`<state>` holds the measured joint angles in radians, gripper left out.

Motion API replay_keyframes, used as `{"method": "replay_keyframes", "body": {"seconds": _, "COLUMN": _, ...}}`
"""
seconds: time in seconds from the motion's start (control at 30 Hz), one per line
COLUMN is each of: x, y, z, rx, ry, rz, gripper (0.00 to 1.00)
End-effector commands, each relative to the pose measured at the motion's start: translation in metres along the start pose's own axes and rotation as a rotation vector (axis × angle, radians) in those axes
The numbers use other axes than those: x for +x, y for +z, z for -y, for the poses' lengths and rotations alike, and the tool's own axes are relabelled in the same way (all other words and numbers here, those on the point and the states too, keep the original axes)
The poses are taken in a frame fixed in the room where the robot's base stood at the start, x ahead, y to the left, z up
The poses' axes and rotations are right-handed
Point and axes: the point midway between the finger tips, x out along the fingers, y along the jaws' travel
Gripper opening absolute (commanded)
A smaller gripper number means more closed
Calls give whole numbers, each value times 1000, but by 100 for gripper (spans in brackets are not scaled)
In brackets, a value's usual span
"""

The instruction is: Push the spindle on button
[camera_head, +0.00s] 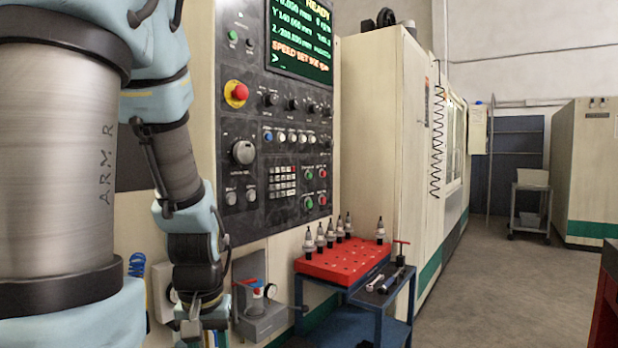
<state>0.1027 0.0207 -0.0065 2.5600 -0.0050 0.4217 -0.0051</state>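The dark control panel (272,140) of the machine stands upright left of centre. A further green button (232,36) is at the upper left. The labels are too small to read, so I cannot tell which is the spindle on button. My gripper (205,335) hangs low at the bottom left, below the panel and apart from it. Its fingertips are cut off by the frame edge, and I cannot tell whether it is open.
A red emergency stop (240,91) and a large knob (243,152) stick out of the panel. The screen (300,37) is above. A blue cart (385,295) with a red tool-holder tray (345,262) stands below the panel's right side.

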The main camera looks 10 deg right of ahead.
Motion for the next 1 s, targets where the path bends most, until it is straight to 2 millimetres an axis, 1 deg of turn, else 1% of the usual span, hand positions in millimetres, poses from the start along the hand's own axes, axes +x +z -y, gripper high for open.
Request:
{"method": "replay_keyframes", "body": {"seconds": 0.03, "x": 0, "y": 0, "z": 0, "rx": 0, "ry": 0, "rz": 0, "gripper": 37}}
{"method": "replay_keyframes", "body": {"seconds": 0.07, "x": 0, "y": 0, "z": 0, "rx": 0, "ry": 0, "rz": 0, "gripper": 34}}
{"method": "replay_keyframes", "body": {"seconds": 0.37, "x": 0, "y": 0, "z": 0, "rx": 0, "ry": 0, "rz": 0, "gripper": 0}}
{"method": "replay_keyframes", "body": {"seconds": 1.0, "x": 0, "y": 0, "z": 0, "rx": 0, "ry": 0, "rz": 0, "gripper": 0}}
